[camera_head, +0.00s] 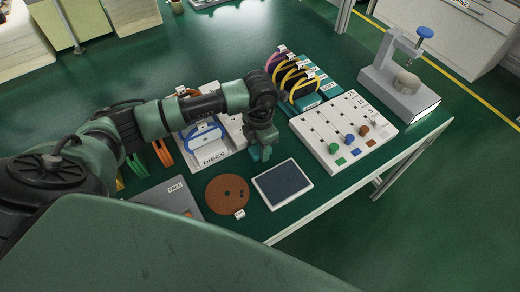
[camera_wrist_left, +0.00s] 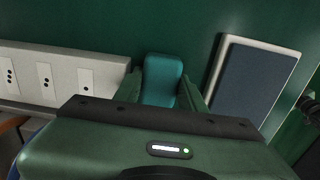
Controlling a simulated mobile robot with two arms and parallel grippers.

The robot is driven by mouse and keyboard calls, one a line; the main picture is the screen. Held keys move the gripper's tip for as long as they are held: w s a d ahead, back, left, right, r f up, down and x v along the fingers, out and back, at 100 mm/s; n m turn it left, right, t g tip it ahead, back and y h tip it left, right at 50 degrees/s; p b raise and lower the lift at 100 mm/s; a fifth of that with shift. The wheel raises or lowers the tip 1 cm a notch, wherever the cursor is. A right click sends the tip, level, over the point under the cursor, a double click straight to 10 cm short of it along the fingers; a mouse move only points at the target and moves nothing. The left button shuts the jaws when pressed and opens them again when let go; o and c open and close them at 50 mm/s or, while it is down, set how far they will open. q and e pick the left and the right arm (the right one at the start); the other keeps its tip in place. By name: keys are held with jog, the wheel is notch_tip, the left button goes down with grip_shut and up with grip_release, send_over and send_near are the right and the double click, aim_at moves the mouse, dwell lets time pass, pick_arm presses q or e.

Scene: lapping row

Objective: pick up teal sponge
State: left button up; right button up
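The teal sponge (camera_wrist_left: 162,80) lies between the two fingers of my left gripper (camera_wrist_left: 161,88) in the left wrist view. The fingers flank it closely on both sides and appear to touch it, and its far end reaches past the fingertips. In the head view my left gripper (camera_head: 261,152) points down at the green tabletop, just left above the dark pad. There the sponge is mostly hidden by the fingers and hard to tell from them. My right gripper is in neither view.
A white-rimmed dark pad (camera_head: 283,184) and a brown disc (camera_head: 227,194) lie close by. A white panel with coloured knobs (camera_head: 343,130) stands to the right, with a grey clamp fixture (camera_head: 400,85) beyond.

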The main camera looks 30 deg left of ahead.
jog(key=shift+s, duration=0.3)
pick_arm(q)
jog(key=shift+r, duration=0.2)
